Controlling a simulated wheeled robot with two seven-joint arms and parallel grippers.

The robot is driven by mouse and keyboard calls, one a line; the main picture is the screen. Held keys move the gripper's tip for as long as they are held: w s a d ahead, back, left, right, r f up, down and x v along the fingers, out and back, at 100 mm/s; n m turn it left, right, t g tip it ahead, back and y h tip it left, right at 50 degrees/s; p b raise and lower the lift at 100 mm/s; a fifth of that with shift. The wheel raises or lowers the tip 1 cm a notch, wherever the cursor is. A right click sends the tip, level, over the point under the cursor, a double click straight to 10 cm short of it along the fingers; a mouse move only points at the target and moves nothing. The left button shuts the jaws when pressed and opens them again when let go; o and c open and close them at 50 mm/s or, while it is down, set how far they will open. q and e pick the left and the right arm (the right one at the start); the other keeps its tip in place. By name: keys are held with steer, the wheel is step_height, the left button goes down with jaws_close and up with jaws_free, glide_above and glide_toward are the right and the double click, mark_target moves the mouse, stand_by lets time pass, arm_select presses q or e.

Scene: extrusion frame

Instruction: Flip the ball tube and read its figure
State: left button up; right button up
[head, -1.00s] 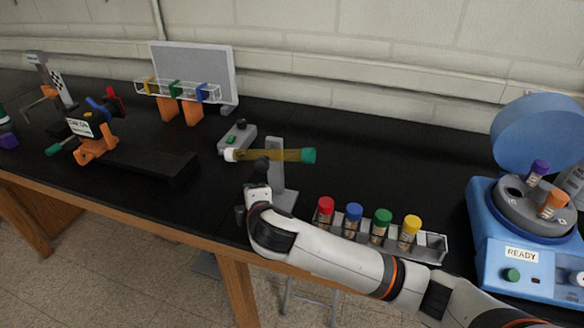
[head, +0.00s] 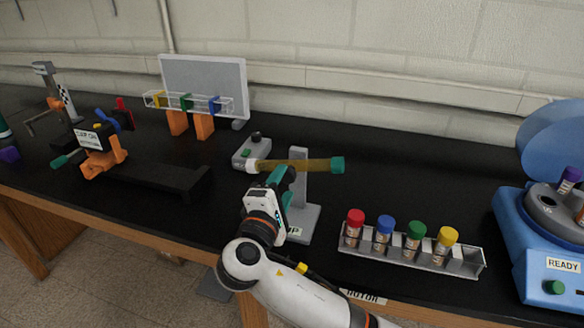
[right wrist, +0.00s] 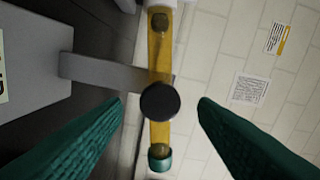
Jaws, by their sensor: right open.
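The ball tube (head: 318,166) is a yellow see-through tube lying nearly level on a grey upright stand (head: 304,215). It has a white end at left and a teal cap (head: 337,165) at right. In the right wrist view the tube (right wrist: 161,62) runs up the middle, with a round black knob (right wrist: 160,102) at its pivot and the teal cap (right wrist: 160,164) at the bottom. A dark round shape shows inside near the white end. My right gripper (head: 278,178) is open in front of the tube, its teal fingers either side of the knob in the wrist view. I cannot read any figure.
A grey box with a green button (head: 247,152) stands behind the tube's left end. A rack of capped vials (head: 410,258) is at right, with a blue centrifuge (head: 535,245) beyond it. An orange clamp device (head: 100,160) is at left. Black bench is clear behind the rack.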

mark_target(287, 179)
steer(key=p+x, duration=0.1)
steer(key=x, duration=0.5)
steer(key=shift+a, duration=0.1)
steer(key=shift+c, duration=0.5)
steer(key=shift+f, duration=0.1)
jaws_close()
